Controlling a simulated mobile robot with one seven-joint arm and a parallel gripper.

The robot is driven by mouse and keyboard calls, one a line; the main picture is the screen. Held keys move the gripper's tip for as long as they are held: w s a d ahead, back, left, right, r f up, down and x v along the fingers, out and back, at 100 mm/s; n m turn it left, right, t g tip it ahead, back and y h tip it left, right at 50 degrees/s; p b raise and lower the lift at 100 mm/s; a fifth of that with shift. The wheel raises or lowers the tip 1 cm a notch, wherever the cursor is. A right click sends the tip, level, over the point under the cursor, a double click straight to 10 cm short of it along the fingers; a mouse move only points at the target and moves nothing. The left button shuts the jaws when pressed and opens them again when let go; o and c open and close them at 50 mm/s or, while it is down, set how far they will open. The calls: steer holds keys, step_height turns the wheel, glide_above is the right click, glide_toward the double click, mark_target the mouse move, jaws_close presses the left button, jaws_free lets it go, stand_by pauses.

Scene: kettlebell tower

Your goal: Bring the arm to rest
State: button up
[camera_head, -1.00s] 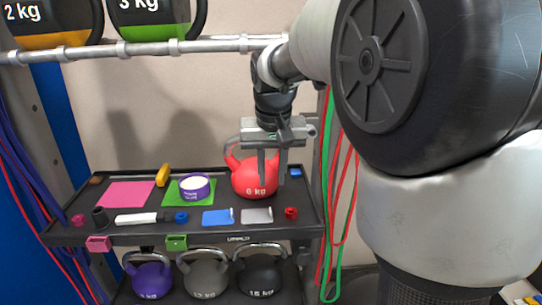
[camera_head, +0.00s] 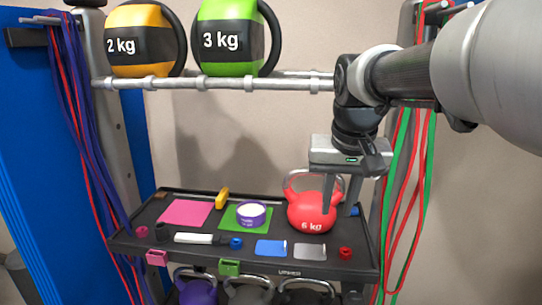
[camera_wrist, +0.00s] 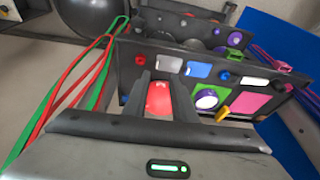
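My gripper (camera_head: 341,192) hangs pointing down above the right end of the black tray shelf (camera_head: 190,251), by the red 6 kg kettlebell (camera_head: 312,212). Its two fingers are apart with a gap between them. In the head view they overlap the right side of the kettlebell and its grey handle. In the wrist view the fingers (camera_wrist: 160,98) are also spread, with the red kettlebell (camera_wrist: 158,101) seen beyond them. Nothing is visibly gripped. Whether a finger touches the kettlebell I cannot tell.
The shelf also holds a pink mat (camera_head: 185,212), a purple-and-white tape roll (camera_head: 251,214) on a green mat, a yellow block (camera_head: 222,198) and small items. Kettlebells stand below. Two balls (camera_head: 232,38) sit on the upper rail. Red and green bands (camera_head: 412,180) hang at the right.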

steer(key=s+a+f+n+t+p, duration=0.1)
steer(key=s+a+t+p, duration=0.1)
steer(key=s, duration=1.4)
steer(key=shift+s+f+n+p, duration=0.2)
steer(key=shift+f+n+p, duration=0.15)
steer(key=shift+p, duration=0.35)
